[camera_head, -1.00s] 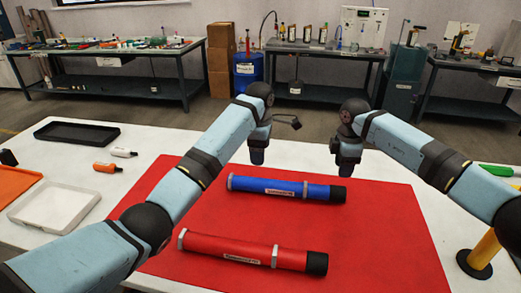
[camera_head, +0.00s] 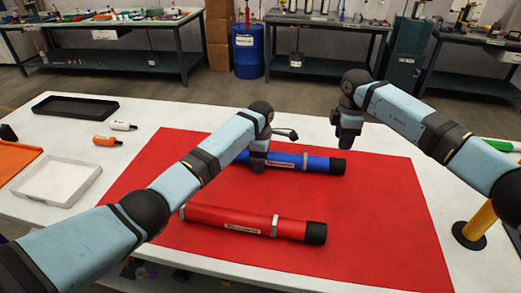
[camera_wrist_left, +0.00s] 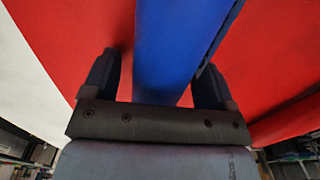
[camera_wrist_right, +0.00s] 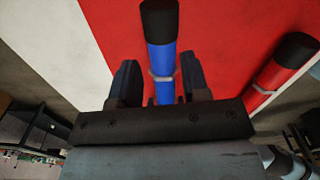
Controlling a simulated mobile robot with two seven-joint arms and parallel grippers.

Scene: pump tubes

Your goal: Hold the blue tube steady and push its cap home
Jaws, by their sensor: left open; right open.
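The blue tube (camera_head: 305,161) lies on the red mat (camera_head: 370,215), with its black cap (camera_head: 338,167) at the right end. My left gripper (camera_head: 257,163) is over the tube's left part and hides some of it. In the left wrist view the open fingers (camera_wrist_left: 155,80) stand on either side of the blue tube (camera_wrist_left: 180,50); I cannot tell if they touch it. My right gripper (camera_head: 347,143) is open and empty, above and behind the cap end. In the right wrist view the tube (camera_wrist_right: 162,60) and cap (camera_wrist_right: 159,20) show beyond the open fingers (camera_wrist_right: 158,85).
A red tube (camera_head: 250,221) with a black cap lies nearer on the mat. A yellow post on a black base (camera_head: 470,235) stands at the right. A white tray (camera_head: 57,182), a black tray (camera_head: 75,106) and two small bottles (camera_head: 106,141) are at the left.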

